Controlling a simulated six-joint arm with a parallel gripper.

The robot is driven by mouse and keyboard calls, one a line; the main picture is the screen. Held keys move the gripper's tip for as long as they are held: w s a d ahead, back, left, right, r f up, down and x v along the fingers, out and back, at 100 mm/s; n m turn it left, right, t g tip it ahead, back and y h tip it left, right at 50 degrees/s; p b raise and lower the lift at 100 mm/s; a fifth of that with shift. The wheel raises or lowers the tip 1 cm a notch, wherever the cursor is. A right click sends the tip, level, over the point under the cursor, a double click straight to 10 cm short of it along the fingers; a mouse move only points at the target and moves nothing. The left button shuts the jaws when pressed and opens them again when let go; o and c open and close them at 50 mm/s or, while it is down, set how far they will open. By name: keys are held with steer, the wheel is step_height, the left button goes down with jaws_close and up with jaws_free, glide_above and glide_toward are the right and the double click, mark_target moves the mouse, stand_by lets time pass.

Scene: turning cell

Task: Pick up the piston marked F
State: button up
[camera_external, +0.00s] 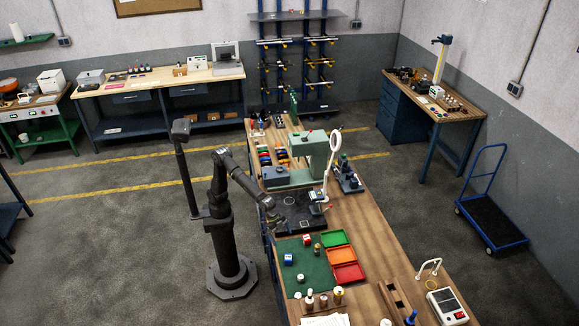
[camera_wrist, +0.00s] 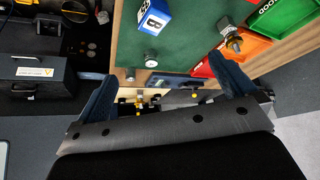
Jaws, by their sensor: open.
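No mark F is legible in either view, so I cannot tell which piece is the piston marked F. On the green mat (camera_external: 291,247) stand a blue-and-white block (camera_external: 288,259), a red-and-white block (camera_external: 306,240) and a small pale round piece (camera_external: 300,278). A brass-coloured fitting (camera_external: 317,249) is near the bins. In the wrist view the blue block (camera_wrist: 154,17) bears a letter like B; a small pale round piece (camera_wrist: 151,58) and the fitting (camera_wrist: 232,39) also show. My gripper (camera_wrist: 162,68) is open and empty, above the bench behind the mat (camera_external: 274,216).
Green (camera_external: 334,238), orange (camera_external: 341,255) and red (camera_external: 348,272) bins line the mat's right side. A black plate (camera_external: 297,214) and a green machine (camera_external: 313,146) stand behind it. Small cylindrical pieces (camera_external: 323,300) and papers (camera_external: 325,320) lie in front.

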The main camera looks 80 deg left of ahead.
steer(key=c, duration=0.9)
steer(key=m, duration=0.2)
glide_above(297, 294)
steer(key=s+a, duration=0.6)
steer(key=a, duration=0.1)
steer(key=f, duration=0.1)
steer(key=shift+t, duration=0.3)
steer(key=x, duration=1.7)
steer(key=shift+w+d, duration=0.3)
steer(key=shift+w, duration=0.05)
